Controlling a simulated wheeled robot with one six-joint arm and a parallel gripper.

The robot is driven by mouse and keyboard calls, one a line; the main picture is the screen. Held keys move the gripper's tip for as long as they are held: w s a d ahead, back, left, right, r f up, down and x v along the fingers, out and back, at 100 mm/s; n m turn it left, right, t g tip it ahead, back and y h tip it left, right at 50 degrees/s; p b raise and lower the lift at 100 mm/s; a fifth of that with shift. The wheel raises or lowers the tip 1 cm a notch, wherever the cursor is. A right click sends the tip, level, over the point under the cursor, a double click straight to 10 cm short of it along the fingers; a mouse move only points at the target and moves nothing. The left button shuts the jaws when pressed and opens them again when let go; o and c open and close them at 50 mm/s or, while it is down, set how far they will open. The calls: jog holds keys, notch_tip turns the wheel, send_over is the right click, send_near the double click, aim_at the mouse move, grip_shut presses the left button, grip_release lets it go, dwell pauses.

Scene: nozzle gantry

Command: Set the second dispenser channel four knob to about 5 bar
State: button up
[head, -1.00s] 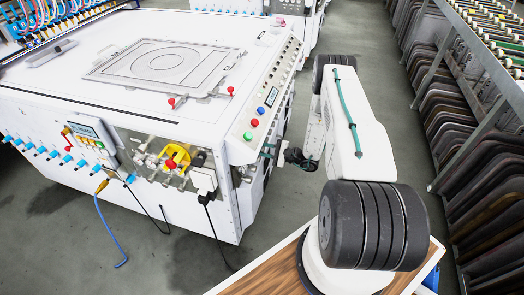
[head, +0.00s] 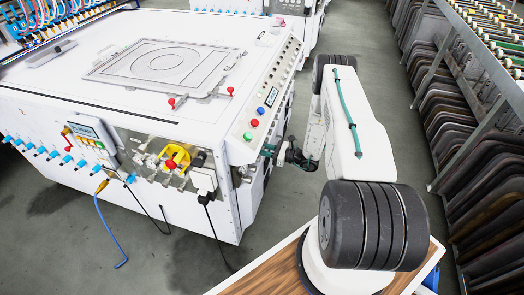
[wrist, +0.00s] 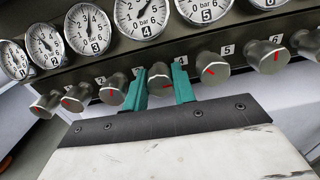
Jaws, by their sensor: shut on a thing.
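In the wrist view a row of grey knobs with red marks runs below a row of round white gauges. My gripper (wrist: 160,91) has its teal fingers on both sides of the channel four knob (wrist: 159,73) and is shut on it. This knob's red mark shows at its lower right. The number 4 label sits just right of the knob, partly behind the right finger. The channel four gauge (wrist: 142,17) is above, cut by the top edge; I cannot read its needle exactly. In the head view my gripper (head: 268,151) is at the machine's right side, and the knobs are hidden.
Neighbouring knobs stand close on both sides, such as the channel five knob (wrist: 211,67) and the channel three knob (wrist: 114,90). The white machine (head: 60,110) fills the left of the head view. A shelf rack (head: 470,120) stands right, with clear floor between.

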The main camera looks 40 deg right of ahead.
jog(key=shift+s+f+m, duration=0.1)
jog(key=shift+f+m, duration=0.05)
jog(key=shift+m, duration=0.75)
jog(key=shift+a, duration=0.1)
jog(key=o, duration=0.7)
jog(key=v, duration=0.7)
jog(key=shift+s+d, duration=0.25)
jog(key=shift+s, duration=0.05)
